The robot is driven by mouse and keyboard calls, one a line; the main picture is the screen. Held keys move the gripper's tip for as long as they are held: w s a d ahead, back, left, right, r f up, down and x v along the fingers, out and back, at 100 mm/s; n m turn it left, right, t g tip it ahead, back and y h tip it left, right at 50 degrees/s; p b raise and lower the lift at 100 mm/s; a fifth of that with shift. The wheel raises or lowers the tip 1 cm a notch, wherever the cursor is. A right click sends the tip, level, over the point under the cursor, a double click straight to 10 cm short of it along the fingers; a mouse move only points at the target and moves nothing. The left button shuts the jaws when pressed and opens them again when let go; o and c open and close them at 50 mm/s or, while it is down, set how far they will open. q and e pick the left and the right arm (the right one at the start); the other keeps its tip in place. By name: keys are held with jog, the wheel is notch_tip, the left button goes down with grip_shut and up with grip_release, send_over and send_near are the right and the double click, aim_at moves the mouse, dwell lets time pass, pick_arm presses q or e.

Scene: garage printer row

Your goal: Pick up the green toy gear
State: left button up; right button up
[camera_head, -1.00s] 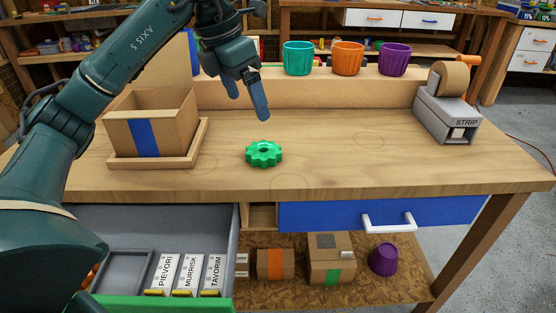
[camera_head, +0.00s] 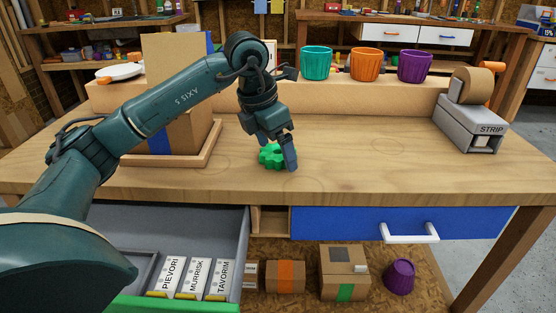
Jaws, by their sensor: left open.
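The green toy gear (camera_head: 268,156) lies flat on the wooden bench top (camera_head: 350,165), near the middle. My left gripper (camera_head: 286,160) points down right at the gear, and its blue finger hides the gear's right side. The gripper is open. I cannot tell whether a finger touches the gear or whether the gear sits between both fingers. My right gripper does not show.
A cardboard box on a wooden tray (camera_head: 205,155) stands left of the gear, partly behind my left arm. Teal (camera_head: 316,64), orange (camera_head: 365,65) and purple (camera_head: 415,67) cups stand on the back ledge. A tape dispenser (camera_head: 470,125) stands right. The left drawer (camera_head: 225,240) is open below.

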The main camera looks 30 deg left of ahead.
pick_arm(q)
jog(key=shift+f, duration=0.25)
jog(key=shift+c, duration=0.6)
jog(key=shift+r, duration=0.1)
jog(key=c, duration=1)
jog(key=shift+o, duration=0.2)
jog(key=shift+w, duration=0.1)
